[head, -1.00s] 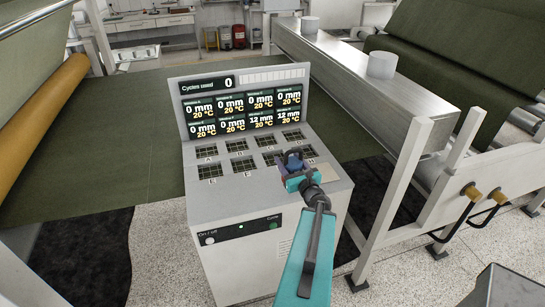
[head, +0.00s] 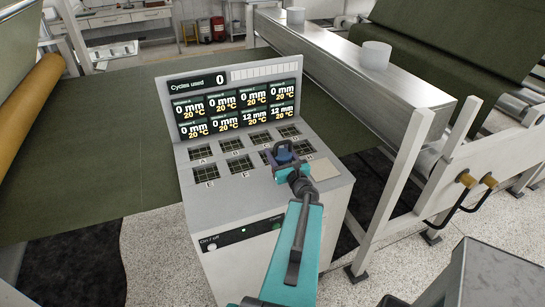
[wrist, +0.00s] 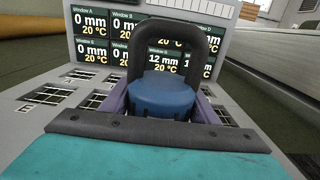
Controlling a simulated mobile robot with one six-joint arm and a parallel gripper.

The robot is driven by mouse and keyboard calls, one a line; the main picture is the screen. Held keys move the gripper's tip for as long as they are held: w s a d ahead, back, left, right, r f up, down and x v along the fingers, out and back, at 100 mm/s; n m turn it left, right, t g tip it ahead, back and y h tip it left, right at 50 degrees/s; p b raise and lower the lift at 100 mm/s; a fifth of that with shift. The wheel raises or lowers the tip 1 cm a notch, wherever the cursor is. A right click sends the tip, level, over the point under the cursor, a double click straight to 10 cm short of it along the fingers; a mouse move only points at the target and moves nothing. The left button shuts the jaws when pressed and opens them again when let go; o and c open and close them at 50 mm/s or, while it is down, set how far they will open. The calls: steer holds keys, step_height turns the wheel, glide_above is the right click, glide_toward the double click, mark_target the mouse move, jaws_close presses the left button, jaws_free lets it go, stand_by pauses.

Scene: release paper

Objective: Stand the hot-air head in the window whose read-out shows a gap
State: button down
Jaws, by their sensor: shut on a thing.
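The hot-air head is a blue round body with a dark looped handle (wrist: 165,98). It also shows in the head view (head: 284,152). My gripper (head: 291,172) is shut on it, over the right part of the console's lower row of windows. The head hides part of that row, and I cannot tell whether it touches the panel. The read-out screen (head: 216,123) shows 12 mm in the lower row's two right-hand fields. Its other fields show 0 mm, and all read 20 °C. Gridded windows (head: 204,174) sit in two rows on the console top.
The console's front panel (head: 248,232) carries On/off and another button partly hidden by my arm. A metal beam (head: 350,70) with two white cylinders stands to the right, with a white frame (head: 392,200). Green sheet (head: 95,150) lies behind and left.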

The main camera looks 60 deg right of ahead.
steer(key=b+x, duration=0.3)
steer(key=b, duration=0.1)
steer(key=shift+s+d+f, duration=0.1)
steer(key=shift+d+f, duration=0.05)
steer(key=shift+f, duration=0.1)
steer(key=w+d+b, duration=0.1)
steer(key=b, duration=0.5)
steer(key=shift+f, duration=0.1)
stand_by(0.3)
steer(key=b, duration=0.5)
steer(key=shift+w+d+b, duration=0.3)
steer(key=shift+b, duration=0.1)
steer(key=d+p+x, duration=0.1)
steer(key=x, duration=0.8)
steer(key=shift+d+f+p, duration=0.15)
steer(key=shift+f+p, duration=0.15)
